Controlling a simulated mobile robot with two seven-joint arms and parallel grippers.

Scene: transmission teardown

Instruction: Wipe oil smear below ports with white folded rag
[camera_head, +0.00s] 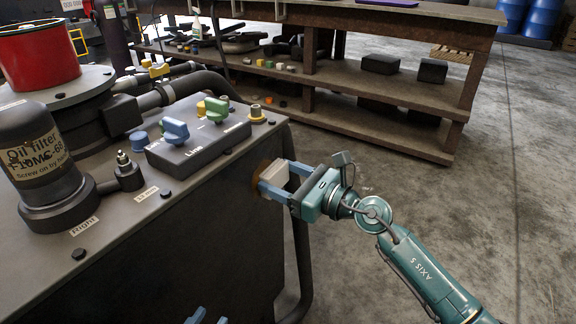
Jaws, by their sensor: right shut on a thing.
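The white folded rag (275,173) is held between the blue fingers of my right gripper (273,182), against or very close to the side face of the dark grey housing. The brown oil smear (258,187) shows on that face around the rag's left edge; the rag and fingers hide part of it. Above it, on the housing top, is a port block (198,145) marked "Line" with blue and green caps. My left gripper (208,317) shows only its blue fingertips at the bottom edge; they are apart with nothing visible between them.
An oil filter (34,150) and a red cylinder (38,54) stand on the housing top (120,215) at left. A dark hose (301,240) runs down the housing's right edge. A shelved workbench (400,98) stands behind. The concrete floor at right is open.

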